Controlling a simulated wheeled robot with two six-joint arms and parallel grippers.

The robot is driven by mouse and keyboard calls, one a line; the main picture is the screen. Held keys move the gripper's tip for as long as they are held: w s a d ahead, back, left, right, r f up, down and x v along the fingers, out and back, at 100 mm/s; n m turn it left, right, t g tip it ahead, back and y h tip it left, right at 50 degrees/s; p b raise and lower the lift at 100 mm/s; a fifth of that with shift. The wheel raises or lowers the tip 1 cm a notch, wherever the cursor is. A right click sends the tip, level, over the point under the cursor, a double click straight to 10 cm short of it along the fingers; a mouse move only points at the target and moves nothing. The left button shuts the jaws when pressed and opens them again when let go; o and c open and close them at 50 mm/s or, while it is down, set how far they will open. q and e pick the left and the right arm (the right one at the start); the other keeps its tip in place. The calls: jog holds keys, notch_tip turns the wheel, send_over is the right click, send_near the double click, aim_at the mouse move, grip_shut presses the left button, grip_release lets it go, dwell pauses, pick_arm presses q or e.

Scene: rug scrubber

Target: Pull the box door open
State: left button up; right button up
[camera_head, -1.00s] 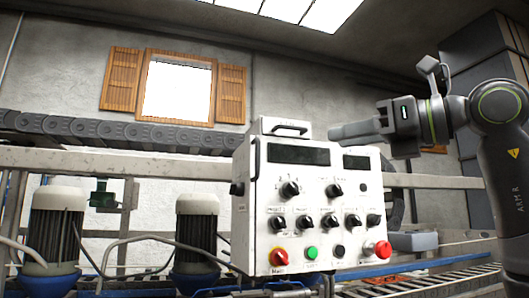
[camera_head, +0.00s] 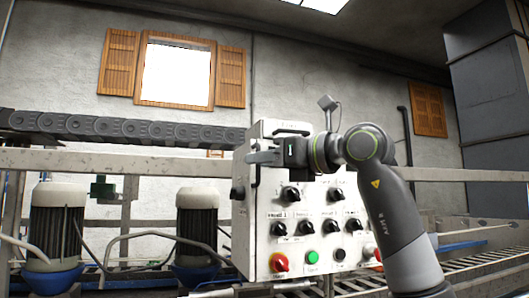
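The box (camera_head: 262,230) is a white control box with rows of black knobs, a red knob and a green button on its front. Its front panel looks closed. A dark handle stands on the box's top. My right arm reaches in from the right across the front. My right gripper (camera_head: 263,158) points left, with its fingers at the upper left edge of the front panel, by a dark vertical bar. I cannot tell whether the fingers touch the edge or how far apart they are. The arm hides the upper right of the panel. My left gripper is not in view.
Two dark motors with pale caps and blue bases, one at the far left (camera_head: 56,225) and one nearer the box (camera_head: 197,225), stand left of it. A grey rail (camera_head: 90,160) runs behind. A roller conveyor (camera_head: 480,262) lies at the lower right.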

jog(key=shift+w+a, duration=0.15)
grip_shut()
dwell(0.4)
